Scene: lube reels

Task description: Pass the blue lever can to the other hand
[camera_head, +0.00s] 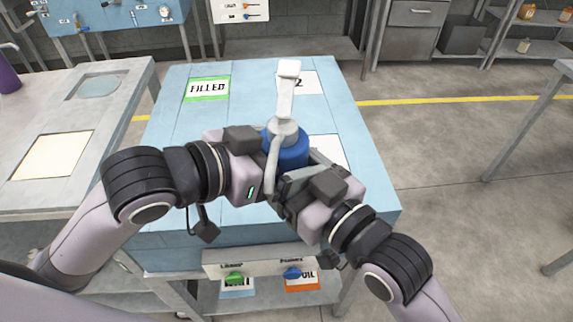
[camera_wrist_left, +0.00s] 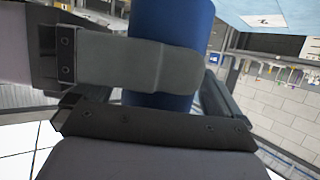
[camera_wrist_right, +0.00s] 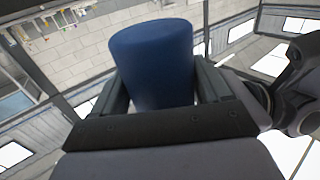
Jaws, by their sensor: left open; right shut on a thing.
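The blue lever can (camera_head: 292,152) is upright over the light blue table, with a grey top and a long pale spout or lever pointing to the far side. My right gripper (camera_head: 292,180) is shut on the can's body from the right; its fingers flank the blue body (camera_wrist_right: 153,65) in the right wrist view. My left gripper (camera_head: 270,165) is at the can's left side, open, with the can between its fingers. In the left wrist view the blue body (camera_wrist_left: 172,25) stands behind a grey bar, probably the can's handle or a finger. The can's underside is hidden in the head view.
The light blue table (camera_head: 170,130) carries a green-edged FILLED label (camera_head: 207,89) and white marked cards. A grey bench (camera_head: 110,130) stands at the left. A panel with green and blue knobs (camera_head: 262,262) is at the table's front edge. Shelves stand at the back right.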

